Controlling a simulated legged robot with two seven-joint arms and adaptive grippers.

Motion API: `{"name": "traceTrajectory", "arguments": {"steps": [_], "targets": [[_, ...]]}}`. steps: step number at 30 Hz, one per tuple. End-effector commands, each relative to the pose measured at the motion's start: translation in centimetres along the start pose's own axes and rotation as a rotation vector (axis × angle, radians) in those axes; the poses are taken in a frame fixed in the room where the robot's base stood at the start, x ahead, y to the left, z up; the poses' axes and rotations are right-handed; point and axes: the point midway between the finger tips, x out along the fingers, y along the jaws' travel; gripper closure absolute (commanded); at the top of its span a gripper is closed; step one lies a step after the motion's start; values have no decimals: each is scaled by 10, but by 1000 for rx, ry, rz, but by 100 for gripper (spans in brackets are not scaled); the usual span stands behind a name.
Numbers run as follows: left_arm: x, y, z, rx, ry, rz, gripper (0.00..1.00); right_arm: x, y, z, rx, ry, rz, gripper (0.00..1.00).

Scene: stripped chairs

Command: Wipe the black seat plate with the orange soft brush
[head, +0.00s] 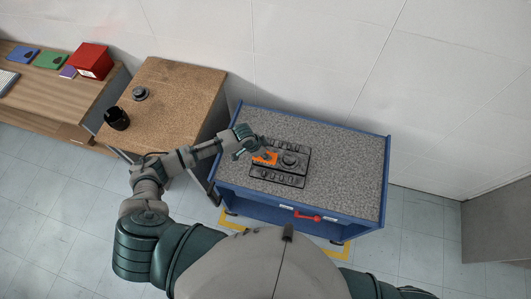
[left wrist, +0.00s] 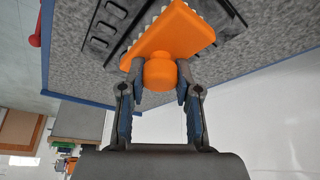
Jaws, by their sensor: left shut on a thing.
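The black seat plate (head: 291,177) lies flat on the grey top of a blue workbench in the head view, with slots along its edges and a round raised part in its middle. It also shows in the left wrist view (left wrist: 101,27), partly covered by the brush. The orange soft brush (head: 265,158) is over the left part of the plate. My left gripper (left wrist: 160,88) is shut on the brush's round orange knob. The brush's pale bristles face the plate; I cannot tell whether they touch it. My right gripper is not in view.
The blue workbench (head: 340,150) has bare grey top right of the plate and a red handle (head: 307,216) in front. A brown table (head: 175,95) at left holds a black cup (head: 117,118) and a dark round part (head: 140,93). A red box (head: 91,61) stands farther left. A wall is behind.

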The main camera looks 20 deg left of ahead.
Motion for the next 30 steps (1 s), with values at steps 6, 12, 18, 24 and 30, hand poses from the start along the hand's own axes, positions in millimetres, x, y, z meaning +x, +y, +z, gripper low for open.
{"name": "traceTrajectory", "arguments": {"steps": [6,12,18,24,30], "targets": [[-22,1,-10,-3,1,-2,96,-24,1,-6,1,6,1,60],[-35,-3,-17,-6,1,-3,96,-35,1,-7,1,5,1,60],[-40,-4,-19,-9,0,-4,96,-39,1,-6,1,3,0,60],[-39,-4,-19,-8,1,-4,96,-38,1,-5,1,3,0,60],[-40,-4,-19,-8,1,-4,96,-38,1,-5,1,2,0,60]]}}
